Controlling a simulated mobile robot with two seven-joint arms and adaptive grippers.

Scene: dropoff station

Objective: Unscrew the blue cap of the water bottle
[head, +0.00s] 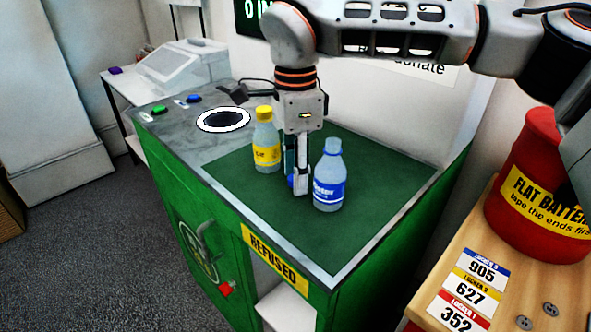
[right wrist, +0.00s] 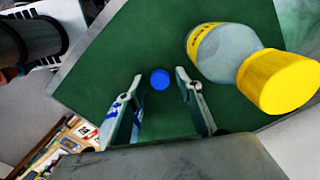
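The water bottle (head: 329,178) with a blue label stands upright on the green mat in the head view; its neck shows no blue cap. A round blue cap (right wrist: 160,79) appears in the right wrist view against the mat, between and a little beyond my fingertips. In the head view the cap (head: 291,181) is partly hidden by a finger. My right gripper (head: 297,186) points down between the two bottles. In the right wrist view the gripper (right wrist: 160,76) is open, with a gap on each side of the cap. My left gripper is not in view.
A yellow-capped bottle (head: 266,145) stands close left of my right gripper, and also shows in the wrist view (right wrist: 232,60). A round black hole with a white rim (head: 223,118) lies further left. The mat's front (head: 345,240) is clear. A red drum (head: 540,190) stands right.

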